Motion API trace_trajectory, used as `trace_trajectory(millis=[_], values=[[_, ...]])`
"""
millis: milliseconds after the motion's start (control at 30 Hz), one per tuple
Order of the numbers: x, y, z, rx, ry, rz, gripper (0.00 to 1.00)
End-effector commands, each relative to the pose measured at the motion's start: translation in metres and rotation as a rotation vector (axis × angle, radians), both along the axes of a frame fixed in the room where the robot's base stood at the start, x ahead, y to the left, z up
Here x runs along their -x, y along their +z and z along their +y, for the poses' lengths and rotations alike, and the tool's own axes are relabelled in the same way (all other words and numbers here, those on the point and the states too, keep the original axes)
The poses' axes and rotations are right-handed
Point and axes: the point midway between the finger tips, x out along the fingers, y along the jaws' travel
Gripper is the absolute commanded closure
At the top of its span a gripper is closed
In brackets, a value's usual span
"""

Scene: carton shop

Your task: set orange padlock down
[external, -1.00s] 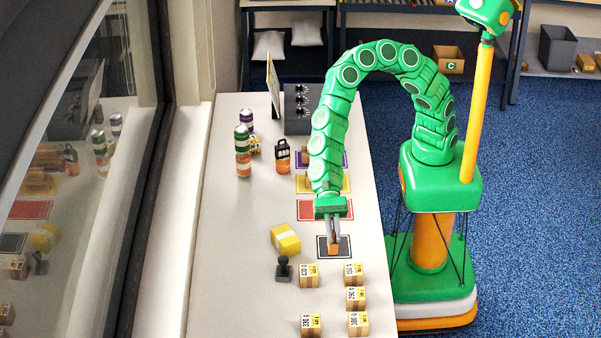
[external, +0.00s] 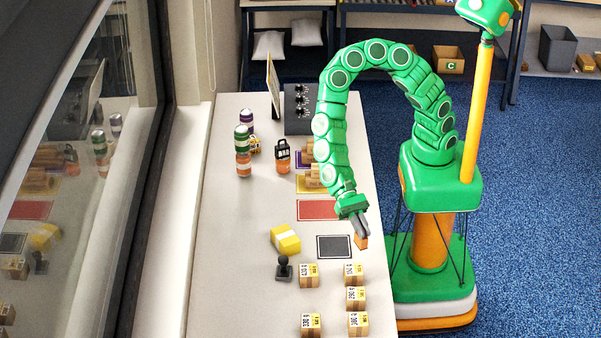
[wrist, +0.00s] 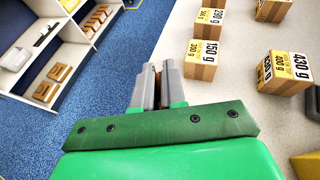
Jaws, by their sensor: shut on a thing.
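My gripper (external: 361,229) is shut on a small orange thing, taken as the orange padlock (external: 361,241). It hangs at the fingertips near the table's right edge, just right of the black mat (external: 334,247). I cannot tell whether it touches the table. In the wrist view my gripper (wrist: 158,75) shows its two grey fingers close together, with only a sliver of the padlock (wrist: 158,66) between them. The rest of it is hidden.
Several weight-labelled cartons (external: 355,294) stand in front, with a black stamp (external: 284,268) and yellow block (external: 286,239) to the left. The red mat (external: 318,210) is bare. An orange and black object (external: 283,157) stands farther back. The black mat is empty.

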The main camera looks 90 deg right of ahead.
Motion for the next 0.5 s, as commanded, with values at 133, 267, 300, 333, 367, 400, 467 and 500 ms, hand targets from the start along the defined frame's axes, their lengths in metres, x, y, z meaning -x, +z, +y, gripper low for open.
trace_trajectory(millis=[133,267,300,333,367,400,467,500], values=[[0.000,-0.008,0.000,-0.001,0.000,0.000,1.00],[0.000,-0.012,0.000,-0.001,0.001,0.001,1.00],[0.000,-0.015,0.000,0.000,0.001,0.000,1.00],[0.001,-0.018,0.000,0.001,0.001,0.001,1.00],[0.001,-0.021,0.000,0.001,0.000,0.002,1.00],[0.001,-0.025,0.000,0.000,0.001,0.004,1.00],[0.001,-0.032,0.000,0.000,0.001,0.004,1.00],[0.001,-0.036,0.000,0.001,-0.001,0.004,1.00]])
